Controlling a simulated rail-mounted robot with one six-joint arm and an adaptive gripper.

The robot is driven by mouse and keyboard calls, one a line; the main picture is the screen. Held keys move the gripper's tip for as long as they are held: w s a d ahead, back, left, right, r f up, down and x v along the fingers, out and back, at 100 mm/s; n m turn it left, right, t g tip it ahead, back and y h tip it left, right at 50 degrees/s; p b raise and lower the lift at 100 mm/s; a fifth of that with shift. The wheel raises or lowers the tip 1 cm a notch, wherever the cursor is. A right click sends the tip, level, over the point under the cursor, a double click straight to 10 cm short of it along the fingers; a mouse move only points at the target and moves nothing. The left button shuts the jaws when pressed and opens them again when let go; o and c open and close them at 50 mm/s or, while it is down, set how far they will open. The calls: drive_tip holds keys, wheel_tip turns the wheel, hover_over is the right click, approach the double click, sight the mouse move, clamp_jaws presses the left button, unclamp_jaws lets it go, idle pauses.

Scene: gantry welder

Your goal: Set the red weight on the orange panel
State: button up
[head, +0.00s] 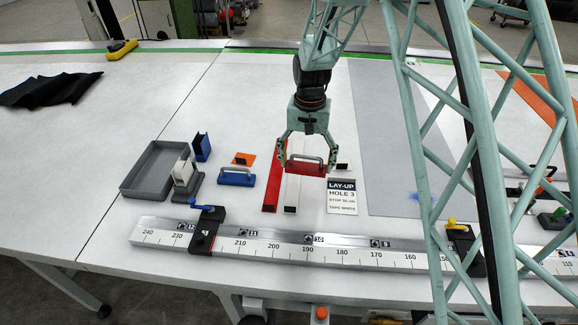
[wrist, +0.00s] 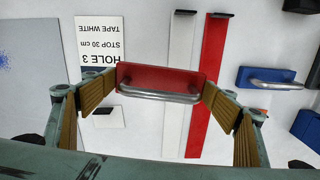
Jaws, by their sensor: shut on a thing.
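The red weight (head: 306,169) is a red block with a metal bar handle. My gripper (head: 307,163) is shut on it, with a finger at each end. In the wrist view the red weight (wrist: 160,77) sits between the fingers of my gripper (wrist: 162,90). It appears held above the white table, over the red and white strips. A large orange panel (head: 538,103) lies at the far right of the head view, partly hidden behind my lattice arm. A small orange piece (head: 239,159) with a dark spot lies left of the gripper.
A blue weight (head: 236,178), a grey tray (head: 152,170) and a blue holder (head: 202,147) stand to the left. A ruler rail (head: 270,248) with clamps runs along the front. A lay-up sign (head: 342,197) and a flat grey panel (head: 385,120) lie to the right.

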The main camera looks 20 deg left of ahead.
drive_tip(key=shift+m, duration=0.8)
drive_tip(key=w+d+b, duration=0.1)
drive_tip(key=w+d, duration=0.1)
drive_tip(key=d, duration=1.1)
drive_tip(key=w+d+f+b, duration=0.1)
drive_tip(key=w+d, duration=0.1)
drive_tip(key=d, duration=1)
drive_tip(key=w+d+f+b, duration=0.1)
drive_tip(key=w+d+b, duration=0.1)
drive_tip(key=d, duration=1.1)
drive_tip(key=shift+d, duration=0.35)
drive_tip(key=shift+s+d, duration=0.1)
drive_tip(key=shift+d, duration=0.9)
drive_tip(key=shift+d, duration=0.1)
